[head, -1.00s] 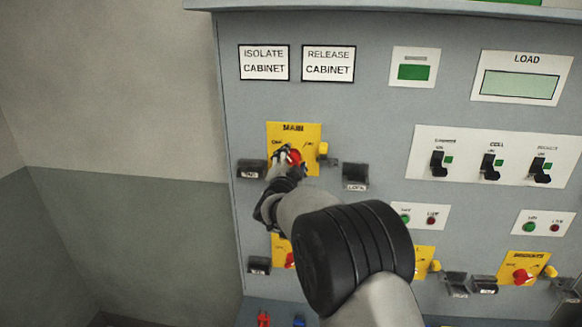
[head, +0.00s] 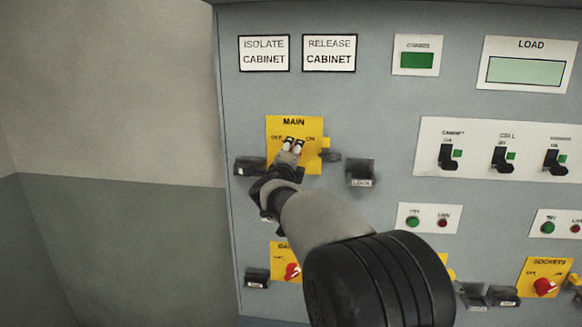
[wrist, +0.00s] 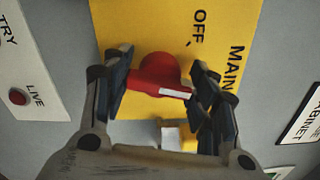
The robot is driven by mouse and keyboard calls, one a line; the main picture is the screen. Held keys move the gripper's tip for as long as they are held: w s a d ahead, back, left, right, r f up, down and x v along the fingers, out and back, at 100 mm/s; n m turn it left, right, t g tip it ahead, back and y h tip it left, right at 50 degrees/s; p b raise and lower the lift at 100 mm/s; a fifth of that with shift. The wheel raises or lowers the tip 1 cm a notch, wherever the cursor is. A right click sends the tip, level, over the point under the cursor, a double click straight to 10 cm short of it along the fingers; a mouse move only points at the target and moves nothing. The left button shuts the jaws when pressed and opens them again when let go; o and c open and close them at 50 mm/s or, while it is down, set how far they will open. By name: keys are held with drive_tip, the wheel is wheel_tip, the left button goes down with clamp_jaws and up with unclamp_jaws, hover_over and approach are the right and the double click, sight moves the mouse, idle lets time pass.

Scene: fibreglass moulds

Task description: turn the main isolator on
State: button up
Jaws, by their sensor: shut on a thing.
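The main isolator is a yellow plate (head: 312,128) marked MAIN, with OFF at its upper left and ON at its upper right. Its red rotary handle (wrist: 153,72) shows in the wrist view, between the two dark fingers of my gripper (wrist: 165,87). The gripper is shut on the handle. The handle's white mark points roughly towards the MAIN lettering; I cannot tell its exact setting. In the wrist view a finger hides the ON area. In the head view my gripper (head: 288,148) covers the handle.
A dark tagged block (head: 360,172) juts out right of the isolator, another (head: 249,166) left of it. A lower yellow isolator (head: 285,262) sits below, partly behind my arm. Black switches (head: 448,158) and a LOAD display (head: 526,70) are on the right.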

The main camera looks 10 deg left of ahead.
drive_tip(key=m+b, duration=0.3)
drive_tip(key=m, duration=0.3)
drive_tip(key=shift+b, duration=0.35)
idle(0.4)
drive_tip(key=o, duration=1.1)
drive_tip(key=s, duration=1.2)
drive_tip(key=shift+a, duration=0.15)
drive_tip(key=shift+r, duration=0.1)
